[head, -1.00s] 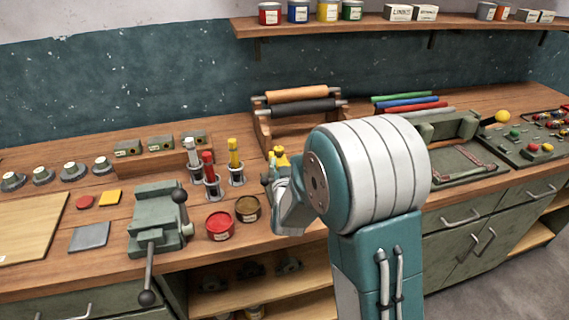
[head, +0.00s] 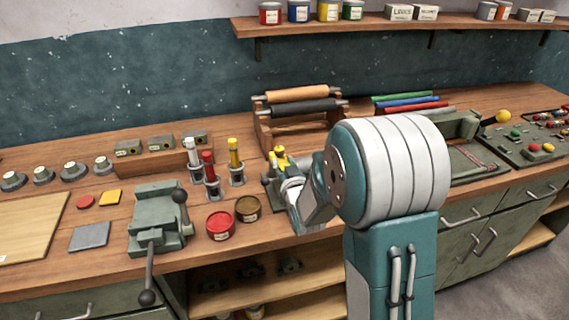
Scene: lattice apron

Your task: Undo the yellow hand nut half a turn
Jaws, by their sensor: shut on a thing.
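The yellow hand nut (head: 281,152) shows at the middle of the bench, on a small grey-green fixture (head: 270,178) in front of the roller rack. My gripper (head: 283,160) is at the nut, shut on it, with my arm reaching in from the right. The wrist and the large white and teal arm joint cover the fixture's right side. The fingertips are small here and partly merge with the nut, so the exact contact and the nut's turn angle cannot be made out.
Left of the fixture stand red, white and yellow handled tools (head: 235,160) in metal holders. Open red (head: 220,226) and brown (head: 248,209) tins stand near the front edge. A green vise (head: 158,218) is further left. The roller rack (head: 298,118) stands behind.

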